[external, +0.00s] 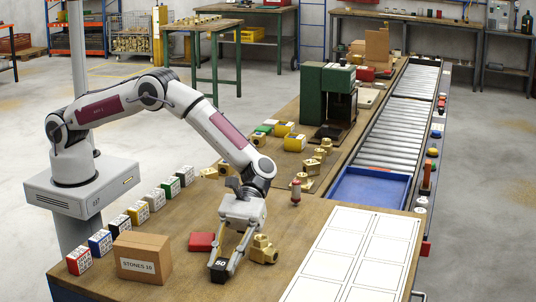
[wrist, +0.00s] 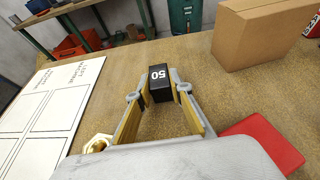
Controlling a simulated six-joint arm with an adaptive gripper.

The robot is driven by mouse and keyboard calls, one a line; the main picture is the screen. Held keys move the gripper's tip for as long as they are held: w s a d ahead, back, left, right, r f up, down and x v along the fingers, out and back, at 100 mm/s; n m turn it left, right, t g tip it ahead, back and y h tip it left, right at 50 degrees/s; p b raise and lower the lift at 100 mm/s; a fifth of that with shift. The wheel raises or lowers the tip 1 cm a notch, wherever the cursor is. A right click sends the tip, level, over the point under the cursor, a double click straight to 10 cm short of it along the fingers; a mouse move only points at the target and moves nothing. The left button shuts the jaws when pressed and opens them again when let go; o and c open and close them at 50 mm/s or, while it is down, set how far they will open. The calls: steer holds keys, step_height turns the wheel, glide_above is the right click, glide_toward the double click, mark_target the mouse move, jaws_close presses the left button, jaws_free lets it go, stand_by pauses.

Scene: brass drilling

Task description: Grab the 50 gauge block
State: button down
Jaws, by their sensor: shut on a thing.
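The black 50 gauge block (external: 218,274) is at the front of the wooden bench, with a white "50" on its face. It also shows in the wrist view (wrist: 160,86), between the finger ends. My gripper (external: 230,262) points down at the bench and its fingers are shut on the block's two sides; it also shows in the wrist view (wrist: 161,92). I cannot tell whether the block still touches the bench top.
A cardboard box marked "STONES 10" (external: 142,260) stands left of my gripper. A red flat piece (external: 203,241) lies close by on the left, and brass fittings (external: 263,250) on the right. A white sheet with outlined boxes (external: 345,262) covers the bench's right side.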

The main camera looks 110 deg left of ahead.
steer(key=shift+r, duration=0.2)
steer(key=shift+r, duration=0.9)
steer(key=shift+a+r, duration=0.4)
steer(key=shift+r, duration=0.35)
steer(key=a, duration=0.5)
steer(key=s+a, duration=0.1)
steer(key=a, duration=1.1)
steer(key=shift+s, duration=0.15)
